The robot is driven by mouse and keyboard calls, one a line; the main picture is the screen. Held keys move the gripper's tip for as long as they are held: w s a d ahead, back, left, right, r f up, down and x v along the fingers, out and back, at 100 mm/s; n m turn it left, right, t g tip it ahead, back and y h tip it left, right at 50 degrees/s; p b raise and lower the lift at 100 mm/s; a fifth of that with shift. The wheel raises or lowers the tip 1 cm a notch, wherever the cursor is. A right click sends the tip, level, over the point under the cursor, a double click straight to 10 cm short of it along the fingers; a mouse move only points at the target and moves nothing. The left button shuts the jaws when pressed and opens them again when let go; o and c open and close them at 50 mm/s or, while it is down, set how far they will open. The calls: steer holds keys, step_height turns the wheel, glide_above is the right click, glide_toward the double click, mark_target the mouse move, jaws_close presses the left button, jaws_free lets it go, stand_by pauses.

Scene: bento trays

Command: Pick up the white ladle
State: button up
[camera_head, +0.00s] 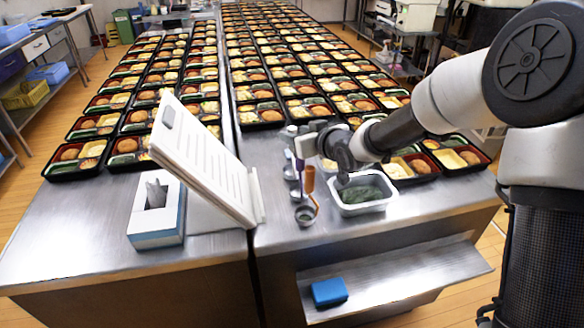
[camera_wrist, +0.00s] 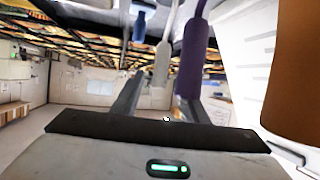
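The white ladle's handle (camera_wrist: 163,62) hangs upright in the wrist view, ahead of and between the two fingers of my gripper (camera_wrist: 160,88). The fingers are apart, and I see no contact with the handle. A purple ladle handle (camera_wrist: 192,62) is close on the right, by the right finger. A large orange-brown handle (camera_wrist: 296,75) is near the camera at right. In the head view the purple handle (camera_head: 299,158) and orange handle (camera_head: 309,180) stand left of my wrist. There I cannot separate the white ladle from the pale gripper parts.
A white tub (camera_head: 360,207) of greens stands below my wrist. Left are a propped white panel (camera_head: 205,155) and a tissue box (camera_head: 157,210). Bento trays (camera_head: 262,115) fill the table behind. A blue item (camera_head: 329,291) lies on the lower shelf.

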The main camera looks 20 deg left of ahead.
steer(key=shift+w+a+f, duration=0.2)
steer(key=shift+w+a, duration=0.2)
jaws_close()
